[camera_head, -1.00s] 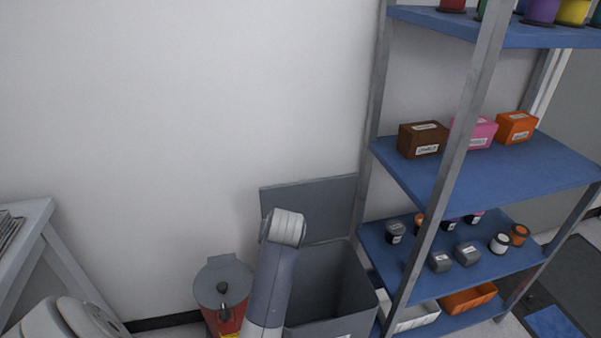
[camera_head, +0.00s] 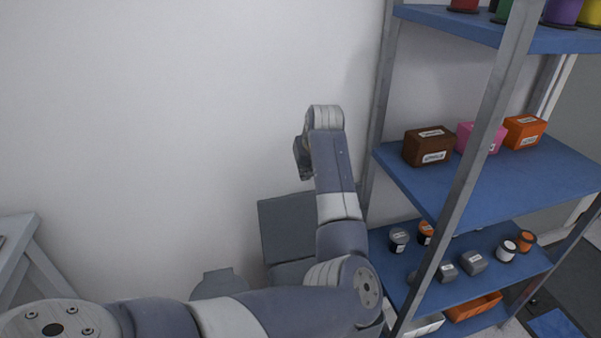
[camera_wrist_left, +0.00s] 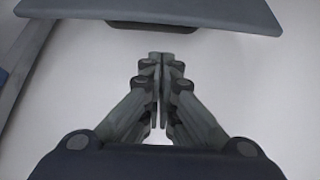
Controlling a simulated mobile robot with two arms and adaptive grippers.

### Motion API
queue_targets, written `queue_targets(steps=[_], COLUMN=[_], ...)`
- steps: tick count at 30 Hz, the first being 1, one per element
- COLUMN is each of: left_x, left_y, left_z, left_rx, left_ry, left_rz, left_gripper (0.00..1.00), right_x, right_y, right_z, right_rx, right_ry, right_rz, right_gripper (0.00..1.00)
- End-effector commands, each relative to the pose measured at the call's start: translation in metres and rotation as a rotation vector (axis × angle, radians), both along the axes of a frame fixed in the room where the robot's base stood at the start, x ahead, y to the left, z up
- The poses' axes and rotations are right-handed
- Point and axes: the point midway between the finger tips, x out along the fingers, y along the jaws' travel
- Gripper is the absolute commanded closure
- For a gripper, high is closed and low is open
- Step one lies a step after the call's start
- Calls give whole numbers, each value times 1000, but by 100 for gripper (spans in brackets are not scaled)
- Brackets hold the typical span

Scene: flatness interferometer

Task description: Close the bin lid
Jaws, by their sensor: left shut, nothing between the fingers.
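The grey bin lid (camera_head: 286,226) stands open, raised against the white wall in the head view. It also fills the top edge of the left wrist view (camera_wrist_left: 160,14), with a dark strip under its edge. A bit of the grey bin (camera_head: 285,272) shows below the lid; my left arm hides most of it. My left gripper (camera_head: 303,172) is raised above the lid near the wall, partly hidden by its own wrist. In the left wrist view the fingers (camera_wrist_left: 160,58) are shut and empty, apart from the lid. My right gripper is not in view.
A metal shelf with blue boards (camera_head: 490,180) stands close on the right, bearing boxes (camera_head: 429,146), spools and small jars. A grey-topped container (camera_head: 220,283) stands left of the bin. A grey table (camera_head: 18,240) is at far left. The wall between is bare.

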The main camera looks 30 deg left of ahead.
Motion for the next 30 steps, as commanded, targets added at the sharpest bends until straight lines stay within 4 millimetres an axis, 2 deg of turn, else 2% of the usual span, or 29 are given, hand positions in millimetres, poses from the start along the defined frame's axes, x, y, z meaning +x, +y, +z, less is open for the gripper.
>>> queue_targets(steps=[3, 9, 15, 21, 30], left_x=[6, 19, 27, 30, 30], left_y=[9, 24, 33, 37, 37], left_z=[-18, -50, -69, -76, -76], left_rx=[0, -1, 0, -1, 0], left_ry=[5, 3, 1, -1, 0], left_rz=[0, -1, -1, -1, 0], left_gripper=[100, 100, 100, 100, 100], right_x=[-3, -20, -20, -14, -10], right_y=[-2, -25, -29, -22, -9], right_z=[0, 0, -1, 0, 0], right_rx=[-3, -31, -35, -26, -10], right_ry=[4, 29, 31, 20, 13], right_rz=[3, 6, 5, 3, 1], right_gripper=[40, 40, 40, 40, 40])
